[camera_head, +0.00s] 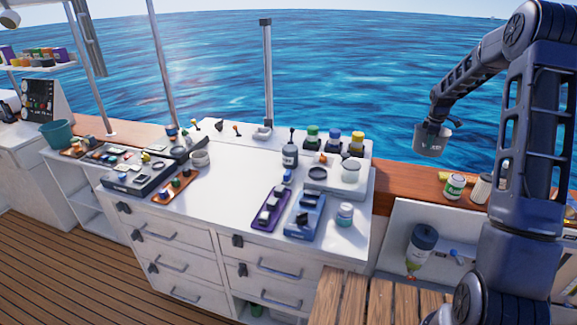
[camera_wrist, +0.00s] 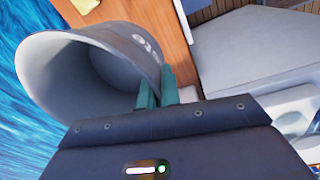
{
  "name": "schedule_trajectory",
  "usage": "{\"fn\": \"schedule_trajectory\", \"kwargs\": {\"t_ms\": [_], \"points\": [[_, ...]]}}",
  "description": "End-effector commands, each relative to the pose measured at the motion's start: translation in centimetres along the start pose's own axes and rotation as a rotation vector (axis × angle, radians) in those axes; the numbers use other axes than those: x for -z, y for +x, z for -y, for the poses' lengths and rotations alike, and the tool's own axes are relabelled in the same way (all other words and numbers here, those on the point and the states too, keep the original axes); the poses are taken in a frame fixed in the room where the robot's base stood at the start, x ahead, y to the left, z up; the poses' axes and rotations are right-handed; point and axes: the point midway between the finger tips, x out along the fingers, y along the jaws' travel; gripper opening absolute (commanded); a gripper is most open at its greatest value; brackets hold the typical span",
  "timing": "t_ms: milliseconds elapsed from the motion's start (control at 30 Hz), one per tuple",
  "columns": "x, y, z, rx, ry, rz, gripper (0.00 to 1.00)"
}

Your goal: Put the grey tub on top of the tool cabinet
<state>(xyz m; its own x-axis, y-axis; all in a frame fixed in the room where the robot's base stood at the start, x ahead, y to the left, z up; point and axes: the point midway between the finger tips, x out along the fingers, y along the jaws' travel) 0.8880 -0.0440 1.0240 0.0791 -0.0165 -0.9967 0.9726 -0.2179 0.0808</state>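The grey tub (camera_head: 431,142) hangs in the air at the right, past the right rear of the white tool cabinet (camera_head: 240,180). My gripper (camera_wrist: 157,88) is shut on the tub's wall near the rim, with one teal finger on each side. In the wrist view the tub (camera_wrist: 50,70) looks tilted and its open mouth shows an empty inside.
The middle of the cabinet top is bare. A purple tray (camera_head: 267,210), a blue device (camera_head: 305,215) and a small jar (camera_head: 345,214) stand at its front right. A grey raised tray (camera_head: 320,180) holds jars behind them. A green-labelled can (camera_head: 455,187) stands on the wooden ledge. Sea lies beyond.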

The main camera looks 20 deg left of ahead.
Motion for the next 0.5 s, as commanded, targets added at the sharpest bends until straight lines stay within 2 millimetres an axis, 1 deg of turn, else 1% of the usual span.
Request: {"fn": "schedule_trajectory", "kwargs": {"t_ms": [67,167,267,400,500], "points": [[0.0,-0.7,-0.1,-0.003,0.000,-0.001,0.00],[0.0,-2.6,-0.3,-0.005,0.001,-0.001,0.00],[0.0,-5.8,-0.6,-0.008,0.001,-0.002,0.00],[0.0,-10.6,-0.9,-0.007,0.001,-0.002,0.00],[0.0,-13.3,-1.1,-0.006,0.001,-0.001,0.00]]}}
